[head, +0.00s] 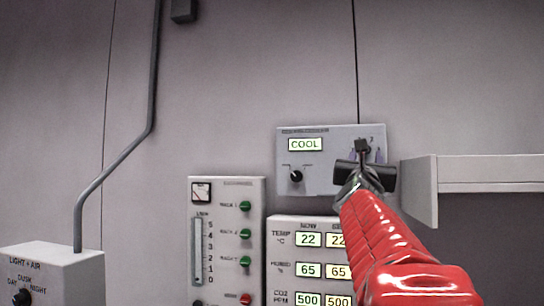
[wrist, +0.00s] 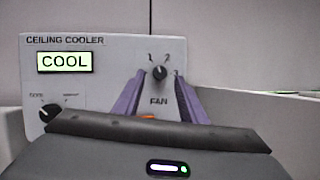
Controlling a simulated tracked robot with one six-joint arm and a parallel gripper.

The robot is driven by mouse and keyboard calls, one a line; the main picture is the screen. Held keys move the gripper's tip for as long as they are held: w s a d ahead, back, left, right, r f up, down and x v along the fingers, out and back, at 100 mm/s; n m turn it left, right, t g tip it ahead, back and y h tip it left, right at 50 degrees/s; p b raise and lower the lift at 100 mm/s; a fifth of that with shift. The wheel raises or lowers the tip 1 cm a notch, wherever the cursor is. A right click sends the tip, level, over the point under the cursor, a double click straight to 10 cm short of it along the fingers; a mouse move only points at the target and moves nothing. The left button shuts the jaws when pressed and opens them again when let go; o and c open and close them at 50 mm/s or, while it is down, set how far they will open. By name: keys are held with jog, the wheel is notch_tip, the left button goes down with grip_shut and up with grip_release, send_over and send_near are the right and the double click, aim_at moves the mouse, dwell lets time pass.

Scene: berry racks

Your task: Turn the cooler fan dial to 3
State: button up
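The ceiling cooler panel (head: 326,183) is a pale box on the wall with a lit COOL display; it fills the left and middle of the wrist view (wrist: 90,83). Its fan dial (wrist: 160,73) is a small black knob above the word FAN, with small number marks around its top. I cannot read the dial's setting clearly. My gripper (wrist: 158,82) is open, its two purple fingers on either side of the dial with gaps showing. Whether the tips reach the knob's depth is unclear. In the head view, my gripper (head: 365,155) mostly hides the dial.
A second black knob (head: 296,176) sits lower left on the cooler panel. Below are a readout panel (head: 290,224) and a panel with green and red knobs (head: 226,184). A light box (head: 60,262) stands far left. A pale shelf (head: 490,173) juts out right of the cooler.

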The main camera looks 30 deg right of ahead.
jog(key=shift+x, duration=1.2)
jog(key=shift+w+d, duration=0.1)
jog(key=shift+w, duration=0.1)
jog(key=shift+s+r, duration=0.1)
grip_shut()
